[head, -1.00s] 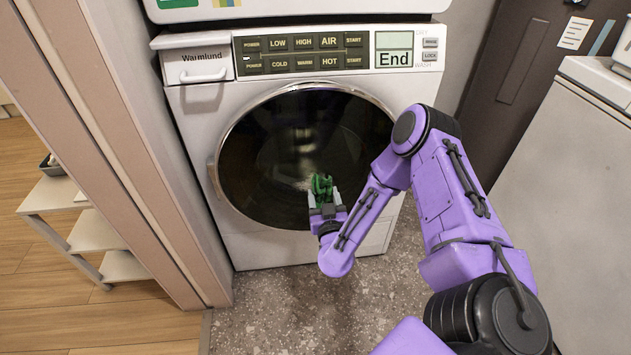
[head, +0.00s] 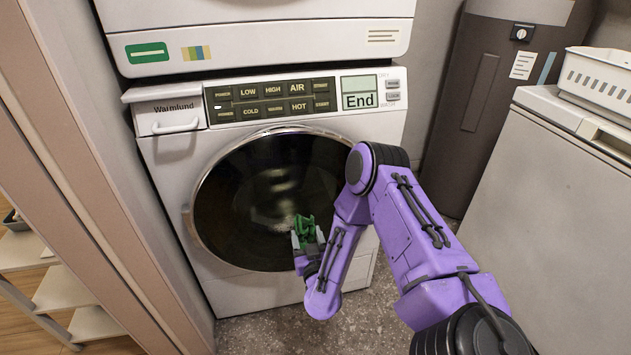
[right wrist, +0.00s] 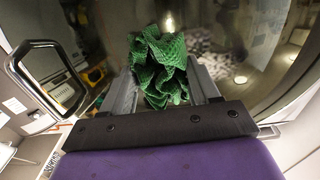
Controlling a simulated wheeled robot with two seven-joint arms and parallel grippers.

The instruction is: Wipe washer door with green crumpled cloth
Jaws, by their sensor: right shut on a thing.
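The washer door (head: 245,195) is a round dark glass with a silver rim on the white washer, and it is closed. A pale smudge shows on the glass near its middle. My right gripper (head: 305,236) is in front of the lower right part of the glass, shut on the green crumpled cloth (head: 304,226). In the right wrist view the cloth (right wrist: 158,68) bulges between the two grey fingers, with the door glass (right wrist: 215,50) right behind it. I cannot tell whether the cloth touches the glass. My left gripper is not in view.
A door handle (right wrist: 45,78) shows at the left in the right wrist view. A second machine (head: 260,35) is stacked above. A white cabinet (head: 550,200) with a white basket (head: 600,78) stands at right. A wall edge (head: 110,200) and shelf (head: 65,290) are at left.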

